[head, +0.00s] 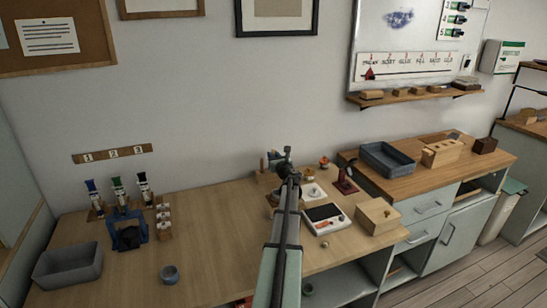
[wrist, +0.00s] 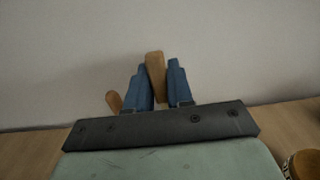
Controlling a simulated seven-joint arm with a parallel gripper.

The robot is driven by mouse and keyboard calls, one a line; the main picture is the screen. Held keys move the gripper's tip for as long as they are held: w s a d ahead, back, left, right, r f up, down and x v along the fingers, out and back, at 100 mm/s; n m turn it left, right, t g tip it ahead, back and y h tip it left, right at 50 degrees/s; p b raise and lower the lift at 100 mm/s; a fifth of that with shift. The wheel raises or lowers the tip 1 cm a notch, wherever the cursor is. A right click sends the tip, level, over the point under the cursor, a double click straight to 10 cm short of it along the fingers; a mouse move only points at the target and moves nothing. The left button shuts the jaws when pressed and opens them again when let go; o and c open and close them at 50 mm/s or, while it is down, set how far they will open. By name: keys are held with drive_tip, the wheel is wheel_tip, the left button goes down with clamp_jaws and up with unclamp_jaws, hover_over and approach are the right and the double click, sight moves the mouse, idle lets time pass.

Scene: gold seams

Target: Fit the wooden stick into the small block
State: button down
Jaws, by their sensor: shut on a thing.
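My gripper (wrist: 156,72) has blue fingers, closed on a wooden stick (wrist: 154,88) that stands upright between them in the wrist view. The stick's lower end is hidden behind the dark gripper bar. A second rounded wooden piece (wrist: 113,101) shows just left of the fingers, apart from the held stick. In the head view my arm reaches toward the back of the bench, and its end covers most of the spot there. A small wooden holder (head: 264,163) shows beside the arm's end. I cannot tell which wooden piece is the small block.
The wooden bench (head: 215,225) is clear in the middle. A white scale (head: 326,218) and a wooden box (head: 378,215) stand right of my arm. The wall rises close behind.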

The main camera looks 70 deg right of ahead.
drive_tip(key=shift+f, duration=1.1)
idle(0.7)
drive_tip(key=c, duration=0.9)
unclamp_jaws()
drive_tip(key=shift+s, duration=0.1)
drive_tip(key=shift+v, duration=2.45)
drive_tip(key=v, duration=1.3)
drive_tip(key=shift+s+a+r, duration=0.1)
drive_tip(key=shift+s+a, duration=0.1)
drive_tip(key=shift+a, duration=0.1)
